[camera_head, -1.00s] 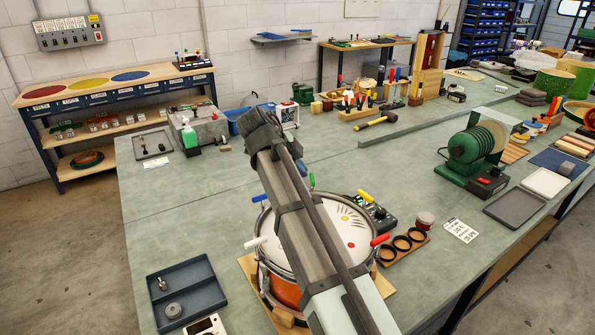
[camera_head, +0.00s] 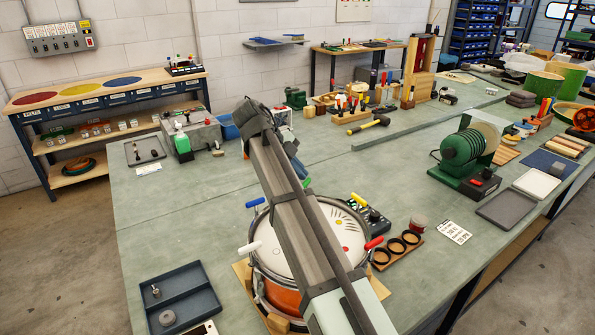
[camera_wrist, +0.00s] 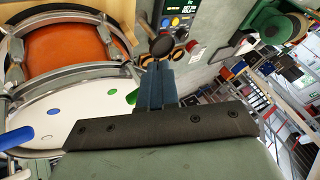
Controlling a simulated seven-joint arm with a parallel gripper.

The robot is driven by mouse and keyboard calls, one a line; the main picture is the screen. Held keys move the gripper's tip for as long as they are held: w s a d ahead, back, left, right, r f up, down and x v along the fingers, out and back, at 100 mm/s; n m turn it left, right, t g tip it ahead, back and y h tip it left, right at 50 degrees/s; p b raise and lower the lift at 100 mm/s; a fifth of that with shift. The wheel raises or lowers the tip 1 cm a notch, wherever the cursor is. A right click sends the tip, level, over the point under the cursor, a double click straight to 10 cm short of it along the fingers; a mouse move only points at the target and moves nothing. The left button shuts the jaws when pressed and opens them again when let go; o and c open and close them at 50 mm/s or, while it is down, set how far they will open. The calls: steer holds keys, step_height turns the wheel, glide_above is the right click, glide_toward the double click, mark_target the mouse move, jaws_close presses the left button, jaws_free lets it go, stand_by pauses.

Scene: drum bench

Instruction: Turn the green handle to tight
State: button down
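The drum (camera_head: 277,256) stands on the bench with a white head, an orange shell and coloured handles around its rim. The green handle (camera_head: 307,183) shows as a small green tip at the far rim, mostly hidden by my arm. A green piece (camera_wrist: 132,97) also shows in the wrist view, left of my fingers and partly hidden by them. My gripper (camera_wrist: 158,72) is close to the far rim; its blue fingers (camera_head: 298,167) show beside my arm. The fingers look close together from this side, and the gap between them is hidden. No grip on the handle is visible.
Blue (camera_head: 256,202), white (camera_head: 249,248), yellow (camera_head: 360,199) and red (camera_head: 374,242) handles surround the rim. A control box (camera_head: 377,219) and a wooden holder with black rings (camera_head: 408,237) stand right of the drum.

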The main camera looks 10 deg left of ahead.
steer(key=shift+d, duration=0.3)
stand_by(0.4)
